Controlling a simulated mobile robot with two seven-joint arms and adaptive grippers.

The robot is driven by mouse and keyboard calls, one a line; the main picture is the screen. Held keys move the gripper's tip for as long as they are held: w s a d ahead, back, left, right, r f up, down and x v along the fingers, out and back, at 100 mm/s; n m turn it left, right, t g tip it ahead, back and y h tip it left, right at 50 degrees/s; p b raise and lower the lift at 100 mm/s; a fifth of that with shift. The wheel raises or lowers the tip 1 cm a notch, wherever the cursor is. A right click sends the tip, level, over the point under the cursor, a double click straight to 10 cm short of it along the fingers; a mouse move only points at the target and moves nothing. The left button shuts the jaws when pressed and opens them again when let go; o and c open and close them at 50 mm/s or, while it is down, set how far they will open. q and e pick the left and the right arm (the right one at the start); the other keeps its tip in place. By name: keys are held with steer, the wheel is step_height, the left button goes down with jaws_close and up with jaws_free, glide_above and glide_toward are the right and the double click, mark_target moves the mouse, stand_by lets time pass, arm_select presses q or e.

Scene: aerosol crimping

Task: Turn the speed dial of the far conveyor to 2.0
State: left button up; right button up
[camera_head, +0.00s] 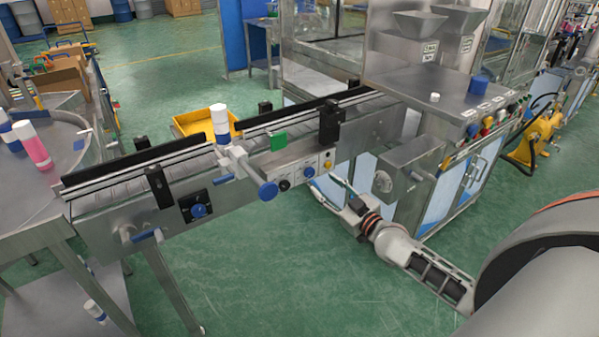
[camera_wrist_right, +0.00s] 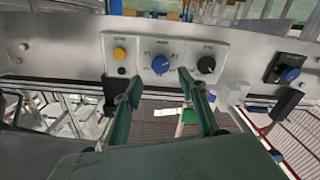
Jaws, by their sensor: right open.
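A control panel (camera_head: 297,173) is on the side of the conveyor's right-hand part (camera_head: 365,135). It carries a blue dial (camera_head: 309,172), a black knob (camera_head: 284,184) and a yellow button (camera_head: 328,165). In the right wrist view the blue dial (camera_wrist_right: 160,65) sits between the yellow button (camera_wrist_right: 119,53) and the black knob (camera_wrist_right: 206,65). My right gripper (camera_head: 322,185) is open and empty, close to the panel. In the right wrist view its fingertips (camera_wrist_right: 158,77) appear on either side of the blue dial; contact and the dial's exact setting cannot be told. My left gripper is out of view.
Another blue dial (camera_head: 198,210) on a black plate is further left. A white, blue-banded can (camera_head: 220,122) stands on the belt. A steel machine (camera_head: 440,100) stands on the right. The green floor in front is clear.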

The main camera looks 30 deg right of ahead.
mark_target(311, 174)
steer(key=shift+w+a+b, duration=0.15)
steer(key=shift+w+b, duration=0.15)
steer(key=shift+w, duration=1.5)
steer(key=shift+w+a+b, duration=0.15)
steer(key=shift+w+b, duration=0.1)
steer(key=shift+w, duration=1.5)
steer(key=c, duration=1.1)
